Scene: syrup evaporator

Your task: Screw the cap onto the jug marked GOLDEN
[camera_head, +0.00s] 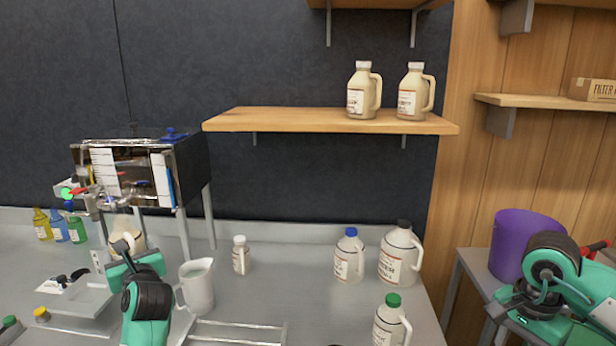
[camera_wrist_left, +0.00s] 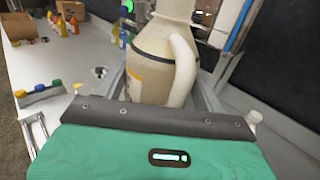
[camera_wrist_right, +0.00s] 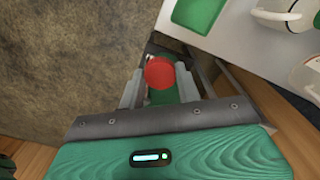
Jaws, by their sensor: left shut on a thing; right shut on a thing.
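A cream jug (camera_head: 122,226) stands under the spout of the evaporator at the left, partly hidden by my left arm. In the left wrist view the jug (camera_wrist_left: 160,70) has a dark band, a pale handle and a label I cannot read; its top is out of frame. My left gripper (camera_head: 134,256) is shut on the jug, one finger on each side. My right gripper (camera_wrist_right: 160,92) is shut on a red cap (camera_wrist_right: 159,73), away from the jug at the far right.
A white pitcher (camera_head: 198,290) and a small white-capped bottle (camera_head: 241,258) stand right of the jug. Blue-capped (camera_head: 348,258), black-capped (camera_head: 400,258) and green-capped (camera_head: 388,326) jugs stand at the counter's right. A purple bucket (camera_head: 512,240) is farther right. The evaporator (camera_head: 190,165) overhangs the left.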

